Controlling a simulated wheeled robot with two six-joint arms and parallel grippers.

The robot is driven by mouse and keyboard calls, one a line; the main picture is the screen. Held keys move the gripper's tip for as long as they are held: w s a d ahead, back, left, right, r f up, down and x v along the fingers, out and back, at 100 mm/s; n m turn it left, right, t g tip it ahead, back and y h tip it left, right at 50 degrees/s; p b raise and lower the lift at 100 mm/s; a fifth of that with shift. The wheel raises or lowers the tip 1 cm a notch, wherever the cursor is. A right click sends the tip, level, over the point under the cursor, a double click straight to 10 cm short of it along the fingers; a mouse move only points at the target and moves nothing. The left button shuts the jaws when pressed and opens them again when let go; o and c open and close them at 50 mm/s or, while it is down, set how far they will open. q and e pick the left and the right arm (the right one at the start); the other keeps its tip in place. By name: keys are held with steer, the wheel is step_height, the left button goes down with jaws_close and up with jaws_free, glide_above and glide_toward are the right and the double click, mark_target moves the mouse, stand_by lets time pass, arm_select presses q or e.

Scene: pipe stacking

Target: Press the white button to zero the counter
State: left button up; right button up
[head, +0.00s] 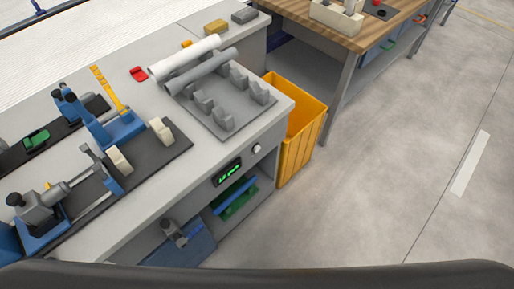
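The white button (256,148) is a small round knob on the front face of the grey workbench (250,125), near its right end. The counter (228,173) is a dark display with lit green digits, set in the same front face to the left of and below the button. The digits are too small to read. Neither of my grippers shows in the head view, and nothing touches the button or covers it.
On the bench, two pipes (185,56) lie behind a grey cradle plate (222,118), and blue fixtures (115,130) stand at left. A yellow bin (303,140) stands beside the bench's right end. Below the counter is an open shelf (262,186). Floor at right is clear.

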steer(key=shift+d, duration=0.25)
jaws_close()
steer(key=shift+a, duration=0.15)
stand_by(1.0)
